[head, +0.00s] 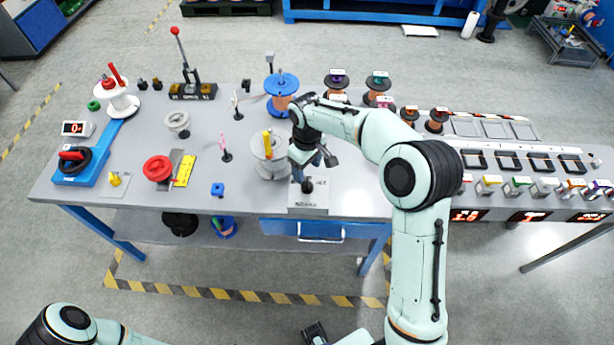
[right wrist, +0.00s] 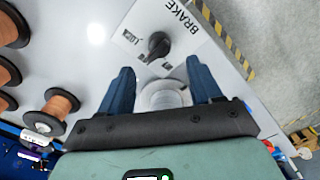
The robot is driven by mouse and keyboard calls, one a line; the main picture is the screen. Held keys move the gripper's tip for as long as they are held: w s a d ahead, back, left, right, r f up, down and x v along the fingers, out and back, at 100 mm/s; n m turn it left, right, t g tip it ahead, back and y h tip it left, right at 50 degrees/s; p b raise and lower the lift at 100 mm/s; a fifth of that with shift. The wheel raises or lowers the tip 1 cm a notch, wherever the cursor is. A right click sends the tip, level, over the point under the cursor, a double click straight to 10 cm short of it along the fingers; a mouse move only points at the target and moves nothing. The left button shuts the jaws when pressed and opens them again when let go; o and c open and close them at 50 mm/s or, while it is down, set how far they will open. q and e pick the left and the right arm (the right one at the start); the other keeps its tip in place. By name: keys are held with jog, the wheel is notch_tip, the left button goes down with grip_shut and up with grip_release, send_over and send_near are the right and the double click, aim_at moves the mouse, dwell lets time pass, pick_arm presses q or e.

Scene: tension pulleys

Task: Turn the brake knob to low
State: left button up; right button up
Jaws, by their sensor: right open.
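The brake box (head: 308,207) is a small white unit at the front edge of the bench. Its black knob (head: 307,186) stands on top; in the right wrist view the knob (right wrist: 157,46) shows beside the printed word BRAKE. My right gripper (head: 312,163) is just behind and above the box. In the right wrist view its two blue fingers (right wrist: 160,72) are apart and empty, with the knob ahead of the gap. No contact with the knob shows. My left arm enters at the lower left; a dark part at the bottom edge may be my left gripper (head: 316,332), cut off.
A pale spool with a yellow handle (head: 268,152) stands close left of my right gripper. A blue-topped spool (head: 281,88) and several copper spools (head: 337,82) stand behind. A blue drawer (head: 318,231) lies under the bench front. Bare bench lies right of the box.

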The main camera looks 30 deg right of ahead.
aim_at(307, 183)
notch_tip(307, 183, up, 6)
jog(key=shift+f, duration=0.1)
dwell(0.6)
